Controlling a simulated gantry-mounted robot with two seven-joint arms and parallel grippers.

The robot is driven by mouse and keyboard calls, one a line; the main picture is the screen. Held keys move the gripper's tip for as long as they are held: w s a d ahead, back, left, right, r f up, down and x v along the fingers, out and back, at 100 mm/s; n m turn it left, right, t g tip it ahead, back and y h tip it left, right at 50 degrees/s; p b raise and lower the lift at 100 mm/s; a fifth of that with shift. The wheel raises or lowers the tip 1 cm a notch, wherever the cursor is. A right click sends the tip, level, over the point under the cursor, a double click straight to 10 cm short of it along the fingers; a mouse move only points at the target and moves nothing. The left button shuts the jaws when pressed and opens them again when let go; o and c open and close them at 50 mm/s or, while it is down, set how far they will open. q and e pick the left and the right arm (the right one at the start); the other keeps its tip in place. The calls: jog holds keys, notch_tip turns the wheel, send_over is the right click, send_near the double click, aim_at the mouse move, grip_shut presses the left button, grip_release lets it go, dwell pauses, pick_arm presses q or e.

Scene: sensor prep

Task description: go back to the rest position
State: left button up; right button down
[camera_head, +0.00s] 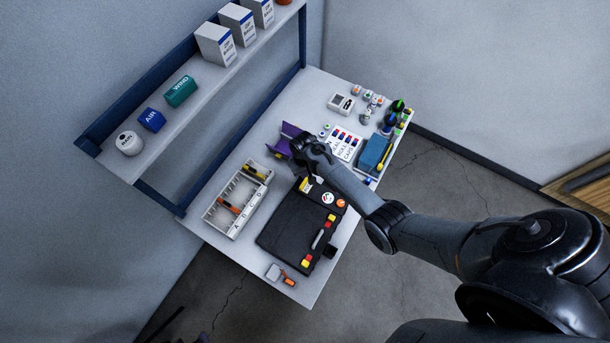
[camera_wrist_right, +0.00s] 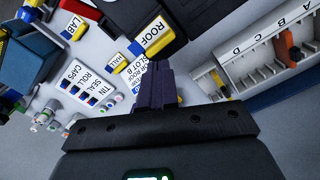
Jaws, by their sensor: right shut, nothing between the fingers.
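My right gripper (camera_head: 308,150) is over the back middle of the white table (camera_head: 262,292). In the right wrist view its narrow dark purple fingers (camera_wrist_right: 154,84) are together, with nothing seen between them. They point toward printed labels, among them a yellow and blue ROOF label (camera_wrist_right: 152,36).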

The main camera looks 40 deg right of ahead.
jog(key=shift+s, duration=0.15)
jog(key=s+a+r+n+t, duration=0.2)
jog(key=s+a+r, duration=0.3)
jog(key=s+r, duration=0.65)
jog(key=s+a+r+n+t, duration=0.25)
jog(key=s+a+r, duration=0.25)
jog(key=s+r, duration=0.65)
notch_tip(320, 180, up, 14)
jog(key=p, duration=1.5)
jog(key=shift+r+g, duration=0.25)
jog(key=shift+g, duration=0.2)
